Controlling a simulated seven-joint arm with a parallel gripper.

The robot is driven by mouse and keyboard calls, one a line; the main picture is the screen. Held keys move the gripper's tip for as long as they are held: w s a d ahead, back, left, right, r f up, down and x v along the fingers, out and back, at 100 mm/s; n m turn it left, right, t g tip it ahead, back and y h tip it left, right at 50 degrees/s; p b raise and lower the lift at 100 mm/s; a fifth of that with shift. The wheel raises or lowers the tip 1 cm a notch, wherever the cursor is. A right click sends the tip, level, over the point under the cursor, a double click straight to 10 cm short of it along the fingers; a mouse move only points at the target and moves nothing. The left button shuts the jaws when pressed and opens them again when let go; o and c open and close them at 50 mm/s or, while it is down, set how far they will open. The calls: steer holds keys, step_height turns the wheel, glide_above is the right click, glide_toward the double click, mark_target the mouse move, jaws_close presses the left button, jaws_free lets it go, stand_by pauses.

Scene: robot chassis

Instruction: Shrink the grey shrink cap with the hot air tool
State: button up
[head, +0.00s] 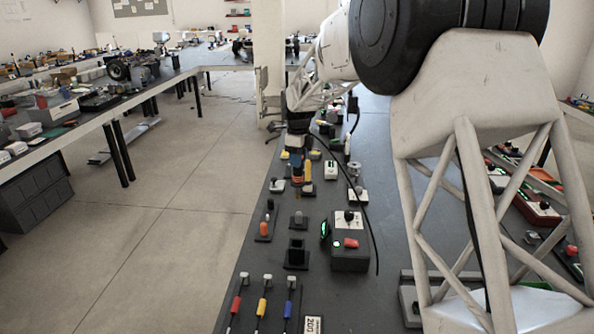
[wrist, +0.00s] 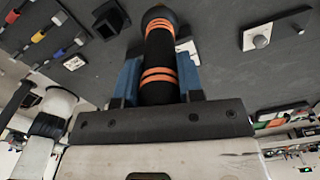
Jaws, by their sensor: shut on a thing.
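My gripper (head: 296,170) has blue fingers and is shut on a black cylindrical tool with orange bands, taken as the hot air tool (wrist: 158,55). In the head view the tool's orange part (head: 296,180) hangs below the fingers, over the dark bench. In the wrist view its round dark end points away from my gripper. A small grey piece on a black stand, probably the grey shrink cap (head: 298,217), is nearer the camera than the tool and apart from it. I cannot pick out the cap surely in the wrist view.
A black square holder (head: 296,256) looks empty. A control box (head: 349,252) with a green display and red button stands to its right, with a black cable beside it. Red, yellow and blue-handled items (head: 262,305) lie at the near end. An orange-topped piece (head: 264,228) stands left.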

steer(key=shift+w+r, duration=0.15)
steer(key=shift+w, duration=1.65)
step_height(320, 180, down, 8)
stand_by(1.7)
